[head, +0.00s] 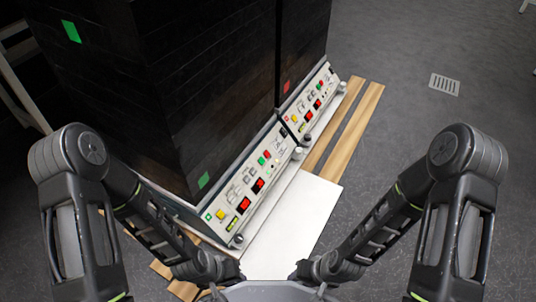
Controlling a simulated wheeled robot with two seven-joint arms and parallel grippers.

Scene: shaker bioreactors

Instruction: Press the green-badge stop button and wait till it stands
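The green-badged shaker is the nearer dark cabinet (110,90), with a green square badge (73,31) on its upper side and another green badge (203,180) low down by its panel. Its sloping white control panel (232,190) carries a yellow button (221,214), two red displays (243,204), a green button (262,160) and a red button (267,154). Labels are too small to read. My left gripper (216,290) and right gripper (318,290) are low at the bottom centre, apart from the panel, with their fingers mostly hidden.
A second dark cabinet with a red badge (286,86) stands behind, with a similar panel (312,105). A white plate (300,215) and wooden slats (352,125) lie in front of the panels. Grey floor (430,130) with a drain grate (444,84) is clear at right.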

